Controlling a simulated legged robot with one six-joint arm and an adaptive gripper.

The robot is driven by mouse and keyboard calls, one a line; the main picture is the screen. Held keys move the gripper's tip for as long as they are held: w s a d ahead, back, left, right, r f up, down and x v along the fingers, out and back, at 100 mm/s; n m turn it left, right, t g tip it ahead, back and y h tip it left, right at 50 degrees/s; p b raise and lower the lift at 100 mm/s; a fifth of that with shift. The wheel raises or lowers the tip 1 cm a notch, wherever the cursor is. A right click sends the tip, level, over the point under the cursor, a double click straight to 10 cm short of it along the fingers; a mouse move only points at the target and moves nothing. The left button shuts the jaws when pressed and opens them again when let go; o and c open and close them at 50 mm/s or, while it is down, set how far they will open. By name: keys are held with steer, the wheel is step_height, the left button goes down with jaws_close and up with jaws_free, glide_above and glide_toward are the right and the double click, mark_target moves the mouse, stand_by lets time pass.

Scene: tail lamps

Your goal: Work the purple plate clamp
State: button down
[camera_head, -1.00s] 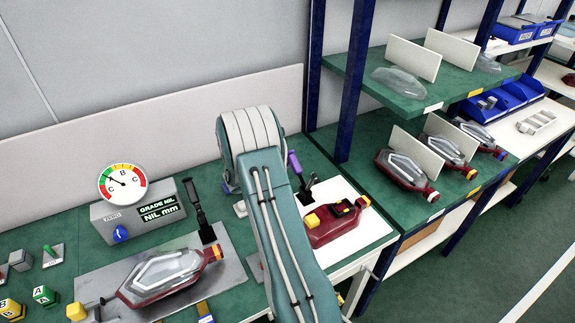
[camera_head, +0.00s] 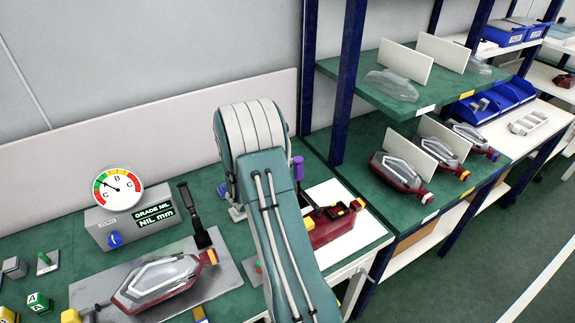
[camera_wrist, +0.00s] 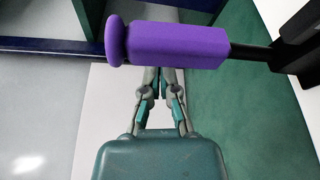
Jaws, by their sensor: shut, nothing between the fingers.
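The purple handle (camera_head: 298,168) of the plate clamp stands close to upright just right of my arm, beside the red lamp part (camera_head: 335,228) on a white plate (camera_head: 368,239). In the wrist view the purple handle (camera_wrist: 178,44) lies across the top, with a black rod running right to a black bracket (camera_wrist: 300,55). My gripper (camera_wrist: 160,75) is shut and empty, with its fingers pointing up at the handle. The handle covers the fingertips there, so I cannot tell whether they touch it. My arm hides the gripper and part of the clamp in the head view.
Left on the green bench are a gauge box (camera_head: 133,217), a black-handled clamp (camera_head: 193,215) and another red lamp (camera_head: 160,280) on a metal plate.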

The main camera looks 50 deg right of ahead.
steer(key=shift+s+a+r, duration=0.2)
steer(key=shift+s+r, duration=0.05)
steer(key=shift+s, duration=0.35)
steer(key=shift+s, duration=0.1)
steer(key=shift+a, duration=0.1)
steer(key=a, duration=0.7)
steer(key=shift+a+r, duration=0.2)
steer(key=shift+r, duration=0.05)
stand_by(0.5)
